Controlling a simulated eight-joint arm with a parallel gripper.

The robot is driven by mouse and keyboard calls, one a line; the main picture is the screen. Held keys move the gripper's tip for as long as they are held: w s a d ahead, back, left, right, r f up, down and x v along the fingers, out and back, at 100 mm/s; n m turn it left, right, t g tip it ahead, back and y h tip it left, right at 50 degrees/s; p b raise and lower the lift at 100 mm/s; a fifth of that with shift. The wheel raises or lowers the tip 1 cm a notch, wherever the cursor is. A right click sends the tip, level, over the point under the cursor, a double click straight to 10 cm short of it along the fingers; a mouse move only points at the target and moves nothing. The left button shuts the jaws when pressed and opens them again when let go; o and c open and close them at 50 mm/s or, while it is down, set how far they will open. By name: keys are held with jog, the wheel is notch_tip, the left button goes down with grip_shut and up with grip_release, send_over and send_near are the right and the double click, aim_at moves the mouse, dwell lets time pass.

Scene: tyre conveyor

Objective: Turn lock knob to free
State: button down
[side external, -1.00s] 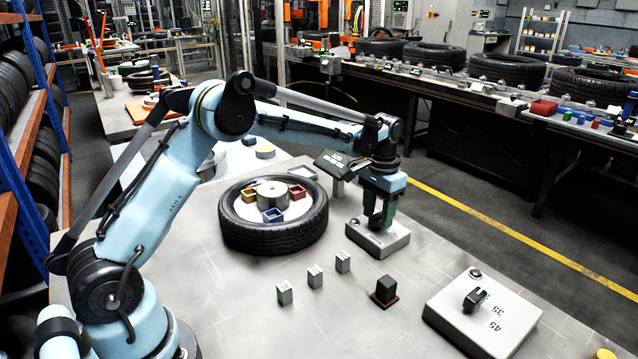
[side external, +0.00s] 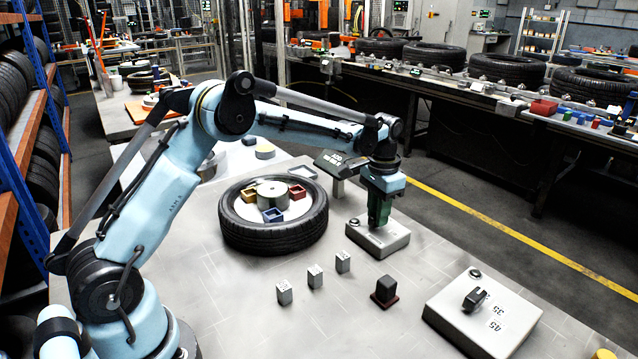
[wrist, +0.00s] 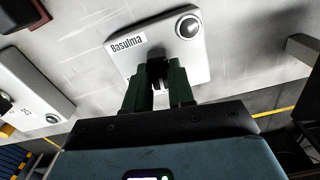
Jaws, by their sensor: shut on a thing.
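A pale box (side external: 362,246) with a dark knob stands on the table right of the tyre. In the wrist view the box (wrist: 203,66) carries a label that looks like "Basulma" and a round button (wrist: 188,27). My gripper (side external: 380,225) is directly above the box, pointing down. In the wrist view its green fingers (wrist: 158,82) are shut on the dark knob (wrist: 156,65). The fingers hide most of the knob, and its pointing direction cannot be read.
A second pale box (side external: 450,318) with a black knob (side external: 474,299) and markings 35 and 45 stands at front right. A tyre (side external: 272,240) with small coloured trays lies left. Several small grey blocks (side external: 315,277) and a dark block (side external: 384,290) stand in front.

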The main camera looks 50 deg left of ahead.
jog(key=m, duration=1.2)
dwell(0.5)
jog(key=c, duration=1)
grip_release()
jog(key=shift+o, duration=0.2)
jog(key=shift+r, duration=0.1)
notch_tip(320, 180, up, 12)
